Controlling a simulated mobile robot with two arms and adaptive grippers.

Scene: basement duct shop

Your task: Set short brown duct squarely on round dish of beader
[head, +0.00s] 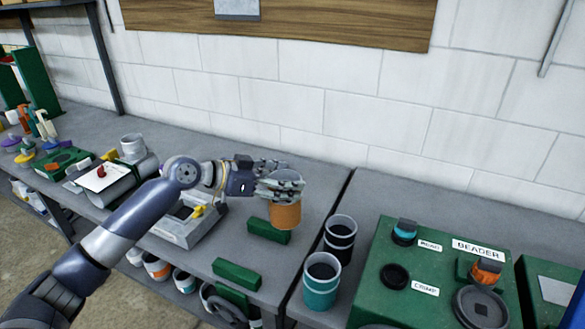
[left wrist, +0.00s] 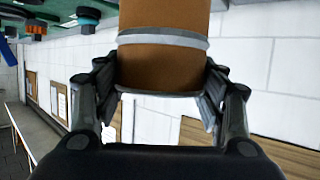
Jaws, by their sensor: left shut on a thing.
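The short brown duct (head: 285,215) hangs below my left gripper (head: 281,187), whose fingers are shut around its upper end. In the left wrist view the duct (left wrist: 165,65) has a pale band and sits between both fingers. It is above the bench, behind and left of the green beader (head: 440,255), and apart from it. A dark round dish (head: 480,308) lies on the beader's top at the near right, partly cut off by the picture edge. My right gripper is out of view.
A teal duct (head: 320,285) and a dark duct (head: 339,240) stand between the held duct and the beader. Green blocks (head: 268,231) lie on the bench. An orange knob (head: 486,271) and a blue knob (head: 404,232) stick up from the beader. A block wall stands behind.

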